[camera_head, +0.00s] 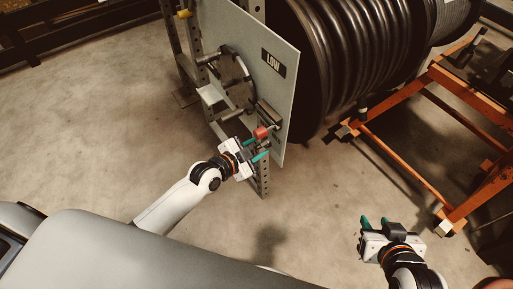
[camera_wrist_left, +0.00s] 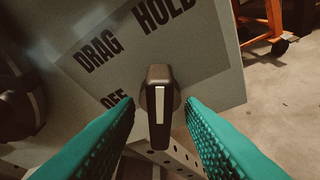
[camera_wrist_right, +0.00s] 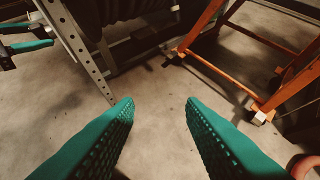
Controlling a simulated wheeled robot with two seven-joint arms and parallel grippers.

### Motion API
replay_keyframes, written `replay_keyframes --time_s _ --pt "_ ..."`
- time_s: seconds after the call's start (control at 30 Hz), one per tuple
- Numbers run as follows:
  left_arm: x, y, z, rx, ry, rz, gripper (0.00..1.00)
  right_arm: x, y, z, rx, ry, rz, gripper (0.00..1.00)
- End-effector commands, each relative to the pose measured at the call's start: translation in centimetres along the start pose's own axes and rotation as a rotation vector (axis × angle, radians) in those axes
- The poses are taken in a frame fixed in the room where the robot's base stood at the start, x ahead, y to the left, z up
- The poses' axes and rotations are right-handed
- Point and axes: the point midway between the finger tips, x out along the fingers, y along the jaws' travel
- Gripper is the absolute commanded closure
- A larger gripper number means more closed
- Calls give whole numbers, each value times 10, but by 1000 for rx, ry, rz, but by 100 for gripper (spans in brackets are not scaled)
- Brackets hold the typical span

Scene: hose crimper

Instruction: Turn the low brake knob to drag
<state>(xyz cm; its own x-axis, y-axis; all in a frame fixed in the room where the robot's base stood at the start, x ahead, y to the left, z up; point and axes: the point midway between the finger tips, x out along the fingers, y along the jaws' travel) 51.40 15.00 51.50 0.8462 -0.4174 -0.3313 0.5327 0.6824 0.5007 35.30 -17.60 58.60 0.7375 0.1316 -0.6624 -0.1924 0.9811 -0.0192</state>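The low brake knob (camera_wrist_left: 158,108) is a dark bar handle with a white line on its face, in the left wrist view. It stands out from a panel whose label plate (camera_wrist_left: 143,50) reads OFF, DRAG and HOLD; the knob stands nearest OFF. My left gripper (camera_head: 255,149) is open, its teal fingers on either side of the knob, with gaps visible. In the head view, a small red part (camera_head: 261,132) shows just ahead of its fingertips. My right gripper (camera_head: 374,223) is open and empty, away from the panel at lower right.
The upright grey panel (camera_head: 285,100) bears a LOW sign (camera_head: 273,63) and stands on a perforated metal frame (camera_head: 263,180). A large black hose reel (camera_head: 345,60) is behind it. An orange frame (camera_head: 460,90) stands at right. The floor between my grippers is clear.

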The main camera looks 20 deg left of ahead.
Motion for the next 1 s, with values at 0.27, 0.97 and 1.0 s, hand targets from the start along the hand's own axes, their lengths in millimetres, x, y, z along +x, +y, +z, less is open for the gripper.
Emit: replay_keyframes --time_s 0.27,0.97,1.0 --pt "0 0 0 -1 0 0 74 0 0 0 0 -1 0 64" --pt "0 3 -1 -182 2 -78 94 -9 -4 -27 3 154 -8 64" --pt "0 3 -1 -212 3 -91 94 -9 -4 -27 3 157 -8 64"
